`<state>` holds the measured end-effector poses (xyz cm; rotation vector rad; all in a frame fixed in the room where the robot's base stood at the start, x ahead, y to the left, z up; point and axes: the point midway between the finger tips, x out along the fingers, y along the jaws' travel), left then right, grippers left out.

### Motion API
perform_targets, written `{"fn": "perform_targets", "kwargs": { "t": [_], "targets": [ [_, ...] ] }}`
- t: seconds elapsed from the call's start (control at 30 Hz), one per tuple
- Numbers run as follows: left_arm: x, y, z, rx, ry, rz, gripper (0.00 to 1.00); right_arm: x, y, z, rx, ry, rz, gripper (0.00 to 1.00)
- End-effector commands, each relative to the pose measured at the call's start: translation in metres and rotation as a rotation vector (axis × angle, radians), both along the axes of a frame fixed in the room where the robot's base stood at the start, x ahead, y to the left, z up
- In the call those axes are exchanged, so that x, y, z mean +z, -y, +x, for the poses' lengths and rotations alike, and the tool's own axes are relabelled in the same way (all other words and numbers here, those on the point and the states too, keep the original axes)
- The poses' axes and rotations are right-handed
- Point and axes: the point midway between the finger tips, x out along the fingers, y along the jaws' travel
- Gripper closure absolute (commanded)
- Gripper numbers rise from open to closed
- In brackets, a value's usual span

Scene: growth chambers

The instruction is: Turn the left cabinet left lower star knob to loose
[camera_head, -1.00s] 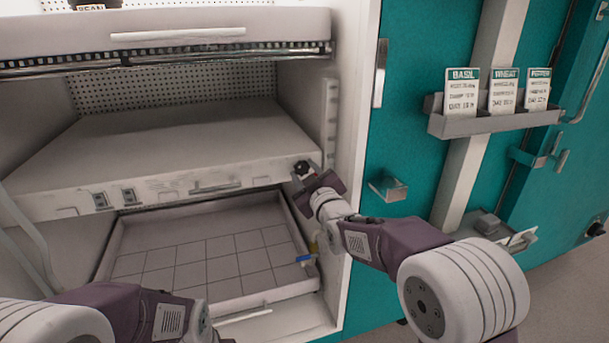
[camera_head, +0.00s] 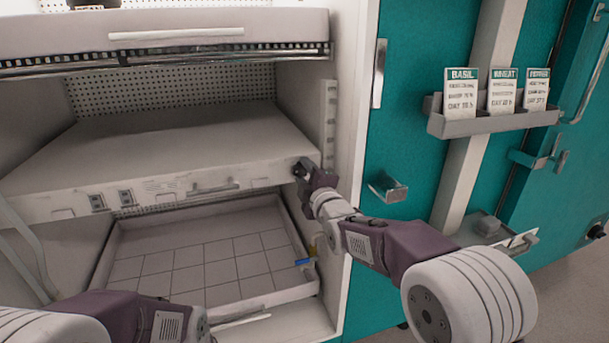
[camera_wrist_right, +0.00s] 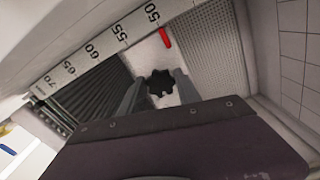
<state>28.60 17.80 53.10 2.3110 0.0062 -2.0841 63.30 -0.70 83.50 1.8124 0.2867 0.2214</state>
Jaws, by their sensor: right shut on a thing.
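The black star knob (camera_wrist_right: 161,82) sits on the front of the white shelf (camera_head: 150,155), at its right end. In the right wrist view it lies between the two grey fingers of my right gripper (camera_wrist_right: 158,90), which is shut on it. In the head view my right gripper (camera_head: 304,170) meets the shelf's right front corner and largely hides the knob. A number scale (camera_wrist_right: 92,58) and a red pointer (camera_wrist_right: 165,38) show beside the knob in the wrist view. My left arm shows at the bottom left of the head view, but its gripper is out of view.
A gridded tray (camera_head: 190,262) lies below the shelf, with a small blue and yellow item (camera_head: 306,261) at its right edge. The teal door (camera_head: 405,140) stands to the right, with a latch (camera_head: 388,188) and a card rack (camera_head: 490,120).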

Motion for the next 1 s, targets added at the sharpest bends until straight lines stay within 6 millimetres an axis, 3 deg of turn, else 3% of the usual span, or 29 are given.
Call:
{"fn": "perform_targets", "kwargs": {
  "t": [0.67,0.7,0.73,1.0],
  "targets": [
    [-0.0010,0.0000,0.0000,0.000,0.000,0.000,1.00,-0.0014,-0.0003,-0.0002,0.001,0.012,-0.051,1.00],
    [-0.0010,0.0000,0.0000,0.000,0.000,0.000,1.00,-0.0014,-0.0003,-0.0002,0.001,0.012,-0.051,0.49],
    [-0.0010,0.0000,0.0000,0.000,0.000,0.000,1.00,-0.0013,-0.0003,-0.0002,0.001,0.012,-0.050,0.41],
    [-0.0009,0.0000,0.0000,0.000,0.000,0.000,1.00,-0.0004,-0.0001,-0.0001,0.000,0.014,-0.048,0.39]
  ]
}}
